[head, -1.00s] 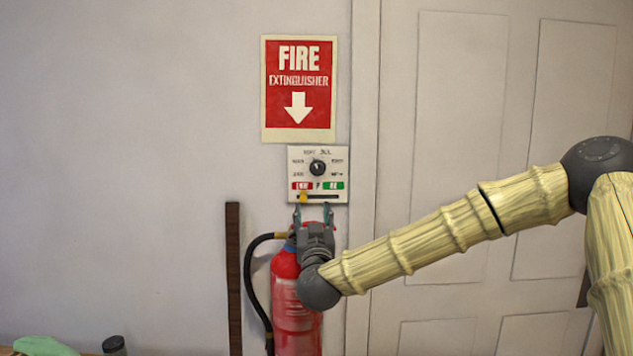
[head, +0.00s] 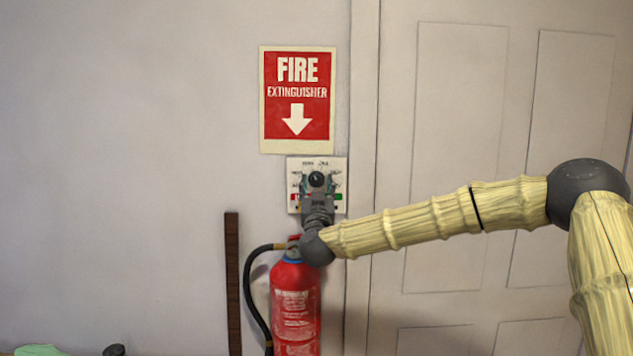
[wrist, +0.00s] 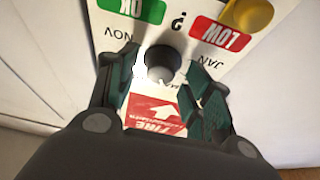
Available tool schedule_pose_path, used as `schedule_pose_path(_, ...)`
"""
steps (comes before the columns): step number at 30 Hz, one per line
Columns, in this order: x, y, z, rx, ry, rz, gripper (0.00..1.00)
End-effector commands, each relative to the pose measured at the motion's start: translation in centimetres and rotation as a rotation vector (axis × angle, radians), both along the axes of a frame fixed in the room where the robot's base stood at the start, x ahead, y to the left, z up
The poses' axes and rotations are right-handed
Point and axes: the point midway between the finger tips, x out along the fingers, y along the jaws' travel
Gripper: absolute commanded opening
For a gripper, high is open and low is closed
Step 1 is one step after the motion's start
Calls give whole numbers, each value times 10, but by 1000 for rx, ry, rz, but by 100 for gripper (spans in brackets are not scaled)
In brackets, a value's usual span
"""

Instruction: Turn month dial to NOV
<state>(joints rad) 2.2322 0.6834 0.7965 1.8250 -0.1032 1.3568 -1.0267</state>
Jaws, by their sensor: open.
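The dial panel (head: 340,207) is a small white plate on the wall with a round black knob (head: 316,179). My gripper (head: 317,183) is in front of the panel. In the wrist view my gripper (wrist: 160,85) is open, one finger on each side of the knob. I cannot tell whether the fingers touch it. The knob's pointer is not clear.
The panel has green OK (wrist: 140,8) and red LOW (wrist: 220,33) labels and a yellow slider (wrist: 250,14). A red fire extinguisher (head: 295,305) hangs below. A fire sign (head: 297,98) is above. A door (head: 455,160) stands to the right.

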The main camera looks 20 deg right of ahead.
Motion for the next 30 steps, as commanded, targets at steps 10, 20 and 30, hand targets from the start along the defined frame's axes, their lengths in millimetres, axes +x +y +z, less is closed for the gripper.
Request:
schedule_pose_path(10, 6, -1, 2, 0, 1, 2, 50)
schedule_pose_path(20, 6, -1, 2, 0, 1, 1, 4)
schedule_pose_path(30, 6, -1, 0, 33, -11, 0, 4)
